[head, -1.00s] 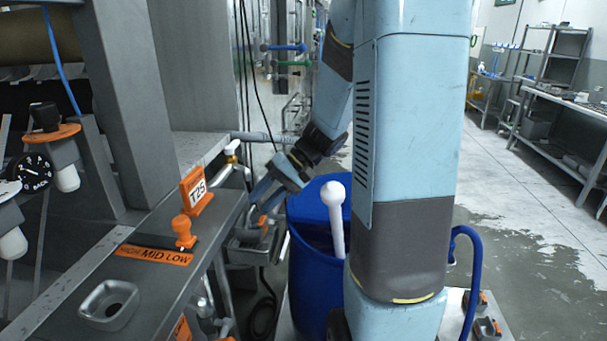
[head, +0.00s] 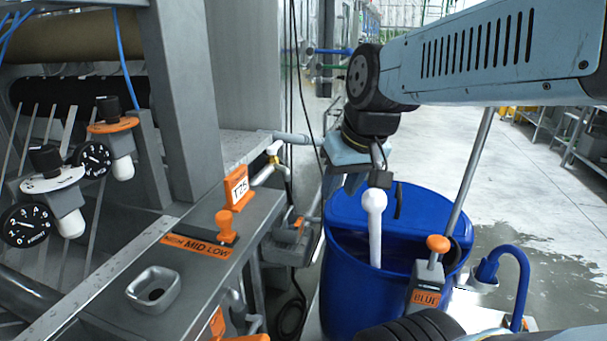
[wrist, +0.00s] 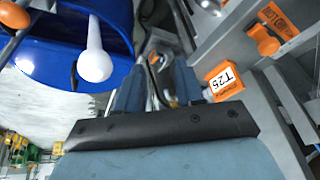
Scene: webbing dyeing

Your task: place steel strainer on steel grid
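My gripper (head: 342,182) hangs beside the blue barrel, left of the white-knobbed rod, pointing down and left. In the wrist view its two blue-grey fingers (wrist: 156,92) stand apart, with a gap between them. Metal and a bit of orange show through the gap, and I see nothing clearly held. A grey steel box-like piece with an orange part (head: 290,240) is below and left of my gripper, beside the machine's ledge. I cannot tell whether it is the strainer or the grid. No other strainer or grid can be made out with certainty.
The blue barrel (head: 345,285) holds the white-knobbed rod (head: 375,225). A steel ledge (head: 120,262) carries an orange T25 sign (head: 238,188), an orange knob (head: 226,226) and a square steel cup (head: 155,290). A BLUE-labelled orange-topped fitting (head: 427,280) is at right.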

